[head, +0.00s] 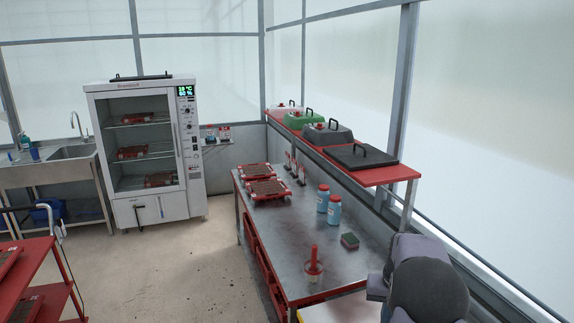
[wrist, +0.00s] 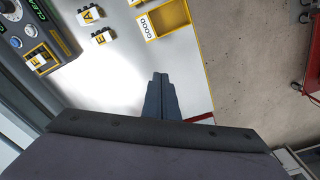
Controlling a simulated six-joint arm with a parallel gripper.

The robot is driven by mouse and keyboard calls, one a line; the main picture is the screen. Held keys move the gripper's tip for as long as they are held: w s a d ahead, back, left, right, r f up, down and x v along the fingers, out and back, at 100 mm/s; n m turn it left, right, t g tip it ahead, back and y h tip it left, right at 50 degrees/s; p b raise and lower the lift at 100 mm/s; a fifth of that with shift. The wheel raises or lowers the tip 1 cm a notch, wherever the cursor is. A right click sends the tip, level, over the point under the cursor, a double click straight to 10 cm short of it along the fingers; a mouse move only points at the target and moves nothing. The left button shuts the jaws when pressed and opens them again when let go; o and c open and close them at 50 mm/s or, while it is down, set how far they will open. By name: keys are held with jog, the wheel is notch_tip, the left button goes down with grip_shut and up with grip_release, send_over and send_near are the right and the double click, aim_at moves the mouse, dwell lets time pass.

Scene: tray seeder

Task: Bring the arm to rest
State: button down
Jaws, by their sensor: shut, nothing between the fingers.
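My gripper (wrist: 160,76) shows in the wrist view with its two dark fingers together and nothing between them. It is over or near the edge of a white surface (wrist: 115,75), apart from the things on it as far as I can tell. In the head view my grey arm is at the bottom right, beside the metal bench (head: 318,248). The gripper cannot be made out there.
A yellow-rimmed tray (wrist: 164,36) marked GOOD, small lettered white blocks (wrist: 101,37) and a control panel (wrist: 37,41) lie around.

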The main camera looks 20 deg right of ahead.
jog(key=s+a+n, duration=0.2)
jog(key=s+a, duration=0.1)
jog(key=a, duration=0.7)
jog(key=s+a+n, duration=0.2)
jog(key=a, duration=0.8)
jog(key=s+a+f+n, duration=0.2)
jog(key=s+a, duration=0.7)
jog(key=s, duration=0.2)
jog(key=shift+a+g+b, duration=0.25)
jog(key=shift+g+b, duration=0.15)
jog(key=shift+b, duration=0.05)
notch_tip(320, 180, down, 19)
jog(key=b, duration=1.9)
jog(key=shift+f, duration=0.15)
